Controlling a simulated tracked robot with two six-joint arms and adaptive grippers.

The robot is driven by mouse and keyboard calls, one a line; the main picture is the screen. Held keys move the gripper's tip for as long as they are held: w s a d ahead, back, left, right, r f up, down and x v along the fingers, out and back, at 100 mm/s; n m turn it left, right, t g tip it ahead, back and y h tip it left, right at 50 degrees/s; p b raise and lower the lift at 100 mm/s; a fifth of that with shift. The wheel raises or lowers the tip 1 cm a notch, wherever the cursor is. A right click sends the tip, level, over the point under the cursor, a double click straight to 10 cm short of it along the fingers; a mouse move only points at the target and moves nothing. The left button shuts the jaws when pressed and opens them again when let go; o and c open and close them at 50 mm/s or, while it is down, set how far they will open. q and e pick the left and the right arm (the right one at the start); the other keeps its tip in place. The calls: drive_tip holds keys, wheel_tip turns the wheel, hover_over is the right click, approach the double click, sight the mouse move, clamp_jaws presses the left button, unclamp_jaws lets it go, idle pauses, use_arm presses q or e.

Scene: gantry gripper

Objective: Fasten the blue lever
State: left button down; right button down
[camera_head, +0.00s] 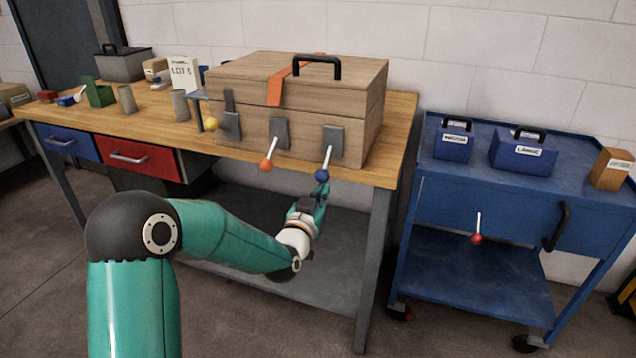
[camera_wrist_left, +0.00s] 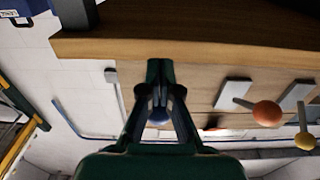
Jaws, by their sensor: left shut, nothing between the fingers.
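The blue lever (camera_head: 322,174) is on the right end of the wooden chest's front. Its pale rod slants down from a grey plate (camera_head: 333,142) to a round blue knob. My left gripper (camera_head: 323,186) is just below the knob, with its fingers shut and empty. In the left wrist view, the left gripper's fingertips (camera_wrist_left: 158,68) meet, and the blue knob (camera_wrist_left: 158,116) shows partly behind the fingers. I cannot tell whether they touch it. The wooden chest (camera_head: 235,121) has its lid down, with an orange strap and black handle on top. My right gripper is not in view.
An orange-knobbed lever (camera_head: 266,165) and a yellow-knobbed lever (camera_head: 210,124) sit left on the same chest front. The workbench edge (camera_head: 375,178) runs below. A blue cart (camera_head: 440,204) with a red-knobbed lever (camera_head: 477,237) stands right. Floor shows between bench and cart.

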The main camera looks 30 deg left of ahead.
use_arm(q)
drive_tip(key=shift+s+r+p, duration=0.1)
drive_tip(key=shift+r+p, duration=1.5)
drive_tip(key=shift+r, duration=2.2)
drive_tip(key=shift+s+f+b, duration=0.2)
drive_tip(key=shift+f+b, duration=0.2)
drive_tip(key=shift+b, duration=0.1)
drive_tip(key=shift+s+d+f+b, duration=0.25)
drive_tip(key=shift+s+f+b, duration=0.15)
drive_tip(key=shift+s+b, duration=0.4)
drive_tip(key=shift+s+d+b, duration=0.1)
drive_tip(key=shift+s+b, duration=0.25)
drive_tip(key=shift+s, duration=0.1)
drive_tip(key=b, duration=0.3)
approach(320, 174)
drive_tip(key=shift+x, duration=0.9)
drive_tip(key=shift+d+r, duration=0.1)
